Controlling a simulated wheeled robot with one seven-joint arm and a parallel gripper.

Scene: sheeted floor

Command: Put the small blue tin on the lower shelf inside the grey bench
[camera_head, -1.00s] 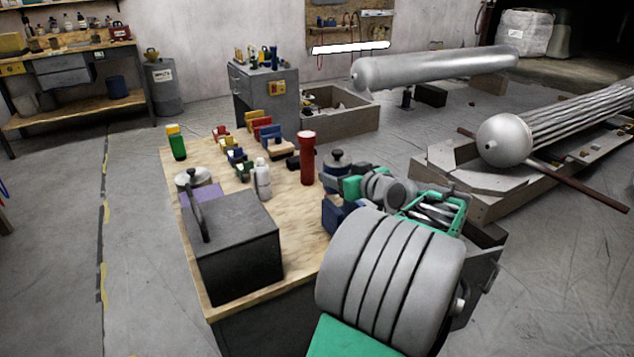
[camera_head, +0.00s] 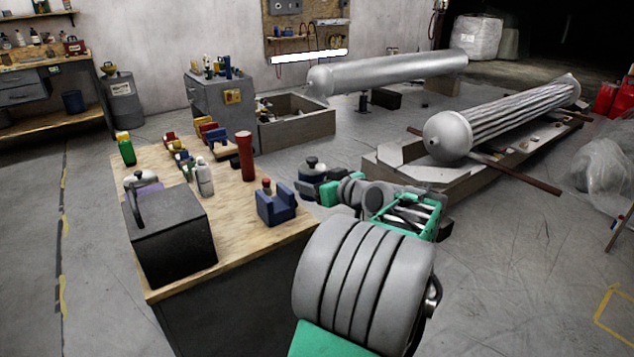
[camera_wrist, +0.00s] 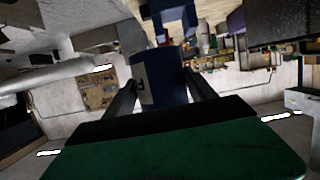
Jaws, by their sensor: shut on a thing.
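A small dark blue tin with a black knobbed lid (camera_head: 312,168) is held upright in my gripper (camera_head: 318,188), beyond the right edge of the near bench. In the wrist view the blue tin (camera_wrist: 165,85) sits between the two dark fingers, with a pale label on its side. The near bench (camera_head: 235,300) has a wooden top and dark grey sides; no opening or shelf inside it shows from here. A back-left bench with grey drawers also has a wooden lower shelf (camera_head: 75,118). I cannot tell which is the grey bench.
The near bench top carries a black box with a handle (camera_head: 170,235), a red cylinder (camera_head: 246,157), a blue holder (camera_head: 277,205) and several coloured blocks. A wooden pallet (camera_head: 470,170) bears a ribbed metal tank. Open floor (camera_head: 510,260) lies at the right.

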